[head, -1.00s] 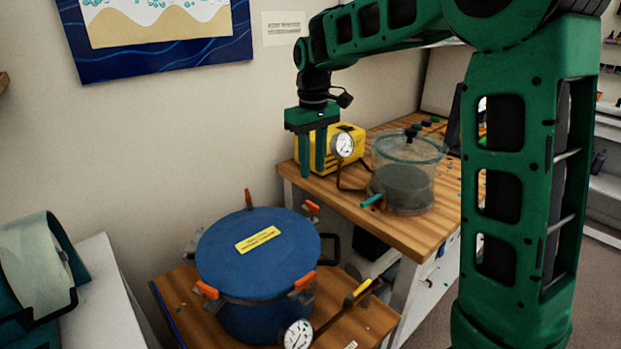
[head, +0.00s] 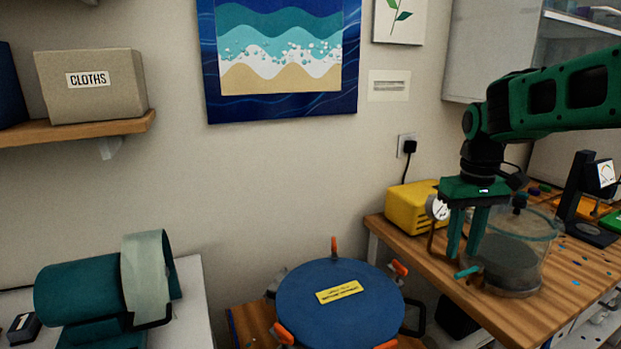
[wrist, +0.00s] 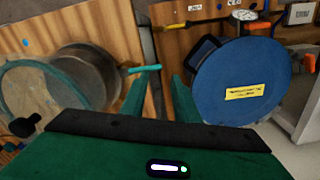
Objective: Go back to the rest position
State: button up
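My gripper (head: 463,255) hangs pointing down at the right of the head view, in front of the glass vacuum chamber (head: 512,262) and the wooden bench. Its two green fingers are apart, with nothing between them. In the wrist view the gripper (wrist: 158,78) also shows an empty gap between its fingers. The chamber (wrist: 70,85) is to the left of the fingers there, and the blue-lidded pressure pot (wrist: 240,75) is to the right. In the head view the pot (head: 340,312) stands lower, left of my gripper, with its lid on.
A yellow pump (head: 408,207) and a round gauge (head: 438,208) are on the bench (head: 430,262) close to my gripper. A shelf with a cloths box (head: 90,87) is at upper left. A teal roll holder (head: 80,290) stands on a white surface at lower left.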

jog(key=s+d+f+m, duration=0.2)
jog(key=s, duration=0.6)
jog(key=s+d+f+m, duration=0.3)
jog(key=s, duration=0.6)
jog(key=s+d+f+m, duration=0.2)
jog(key=s+d, duration=0.1)
jog(key=s, duration=0.6)
jog(key=shift+f, duration=0.35)
jog(key=shift+w+f, duration=0.25)
jog(key=shift+w, duration=0.35)
jog(key=shift+o, duration=0.6)
